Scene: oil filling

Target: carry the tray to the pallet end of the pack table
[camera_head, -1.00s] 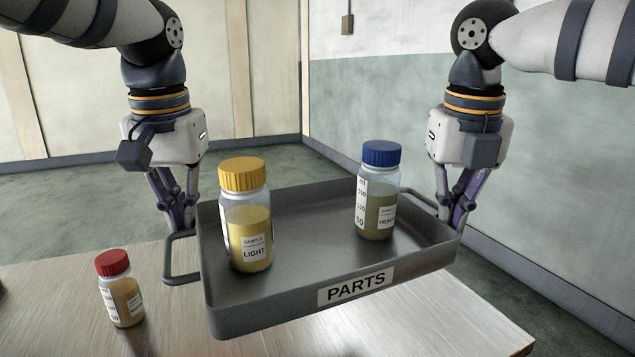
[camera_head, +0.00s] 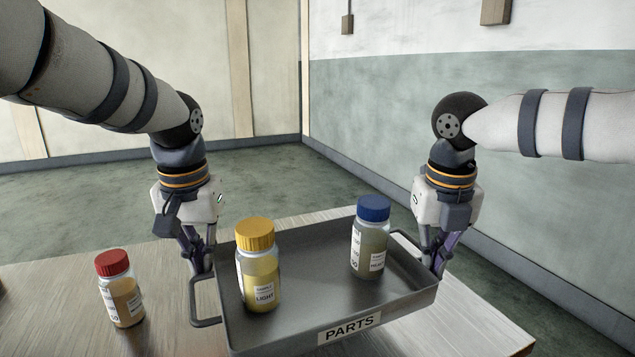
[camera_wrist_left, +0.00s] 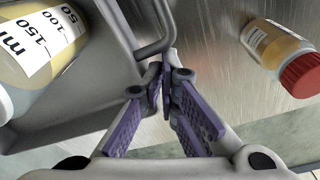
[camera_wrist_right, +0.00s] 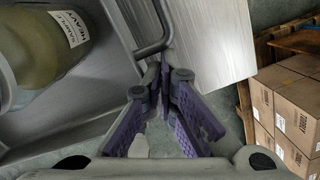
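The grey tray (camera_head: 290,338), labelled PARTS, is over or on the pack table (camera_head: 60,325); I cannot tell whether its base touches. A yellow-capped LIGHT bottle (camera_head: 259,275) and a blue-capped HEAVY bottle (camera_head: 369,245) stand upright in it. My left gripper (camera_head: 202,272) is shut on the tray's left handle (camera_head: 203,312); the fingertips meet around the bar in the left wrist view (camera_wrist_left: 163,85). My right gripper (camera_head: 437,268) is shut on the right handle (camera_head: 408,238), also seen in the right wrist view (camera_wrist_right: 160,85).
A red-capped bottle (camera_head: 121,290) stands on the table left of the tray, also in the left wrist view (camera_wrist_left: 280,50). Cardboard boxes (camera_wrist_right: 290,115) on a wooden pallet (camera_wrist_right: 300,40) stand beyond the table's edge. The table's right front (camera_head: 470,325) is bare.

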